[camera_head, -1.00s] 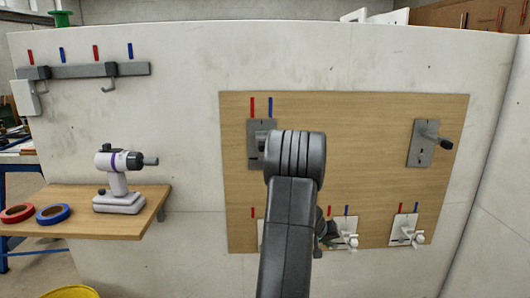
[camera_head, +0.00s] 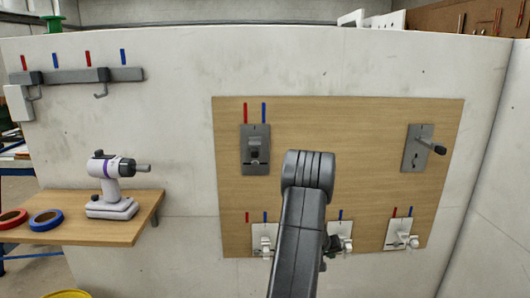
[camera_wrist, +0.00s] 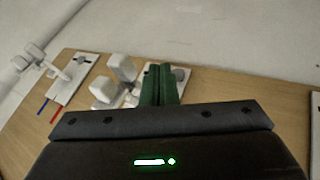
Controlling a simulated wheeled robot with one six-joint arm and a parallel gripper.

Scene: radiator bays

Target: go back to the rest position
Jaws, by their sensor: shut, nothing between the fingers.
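My gripper (camera_wrist: 160,86) shows in the wrist view as two green fingers side by side, shut and empty. In the wrist view, a white valve (camera_wrist: 118,84) on a plate is just left of the fingertips. Whether they touch it cannot be told. Another white valve (camera_wrist: 68,78) is farther left.
On the board are a grey plate with a lever (camera_head: 255,150), a grey plate with a dark handle (camera_head: 416,148) and white valves below, one at the right (camera_head: 401,234). A shelf (camera_head: 100,226) at left holds a drill (camera_head: 112,185) and tape rolls (camera_head: 46,220). A hook rail (camera_head: 75,76) hangs above.

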